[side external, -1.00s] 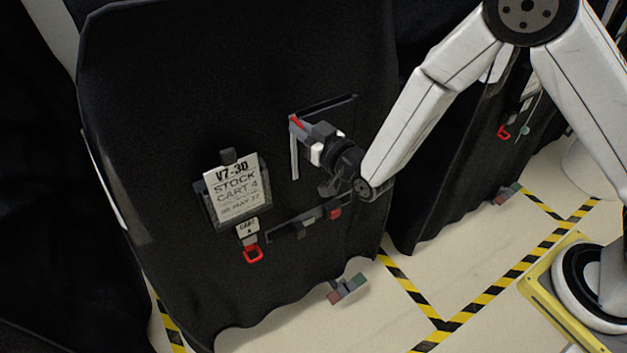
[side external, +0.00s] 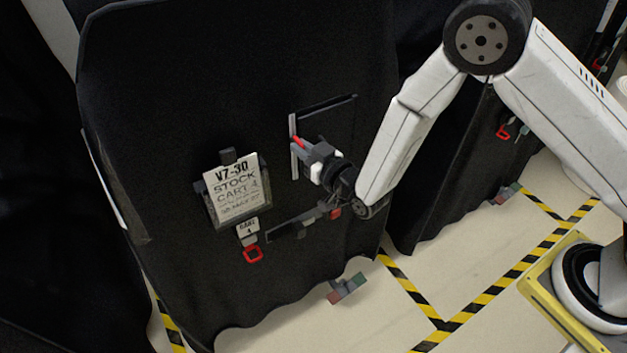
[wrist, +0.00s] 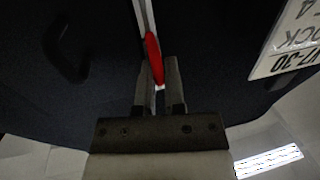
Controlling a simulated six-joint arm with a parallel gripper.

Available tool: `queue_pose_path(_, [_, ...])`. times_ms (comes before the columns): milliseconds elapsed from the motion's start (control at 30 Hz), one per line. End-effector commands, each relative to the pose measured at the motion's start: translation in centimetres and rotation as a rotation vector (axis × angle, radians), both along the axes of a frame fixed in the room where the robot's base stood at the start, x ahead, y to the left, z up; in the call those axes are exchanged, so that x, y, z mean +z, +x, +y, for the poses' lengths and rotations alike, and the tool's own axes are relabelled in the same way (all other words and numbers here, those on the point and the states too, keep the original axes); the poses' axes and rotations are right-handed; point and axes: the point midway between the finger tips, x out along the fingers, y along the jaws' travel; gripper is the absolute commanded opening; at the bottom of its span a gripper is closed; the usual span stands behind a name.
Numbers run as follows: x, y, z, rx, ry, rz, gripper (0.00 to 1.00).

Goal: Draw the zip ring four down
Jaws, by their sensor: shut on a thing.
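The red zip ring (wrist: 153,60) is between my gripper's two fingers (wrist: 160,80) in the wrist view, seen edge-on. It shows as a small red piece (side external: 299,142) in the side view. My gripper (side external: 306,148) is shut on it, against the black cover (side external: 200,90) of the cart. The pale upright zip (side external: 294,165) shows above and below my gripper. A placard (side external: 236,191) to the left reads "V7-30 STOCK CART 4". The fingers partly hide the ring.
Below the placard hangs a small tag (side external: 248,228) with another red ring (side external: 253,254). A dark slanted bar (side external: 290,227) lies below my gripper, a second one (side external: 327,104) above. Another covered cart (side external: 440,190) stands to the right. Yellow-black tape (side external: 400,285) marks the pale floor.

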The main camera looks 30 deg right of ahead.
Motion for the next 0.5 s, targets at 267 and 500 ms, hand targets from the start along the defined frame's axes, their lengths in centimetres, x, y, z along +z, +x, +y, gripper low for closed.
queue_pose_path(267, [-3.4,0.1,0.0,-0.002,0.001,-0.001,0.0])
queue_pose_path(500, [-6.2,0.2,0.0,-0.002,0.003,-0.003,0.0])
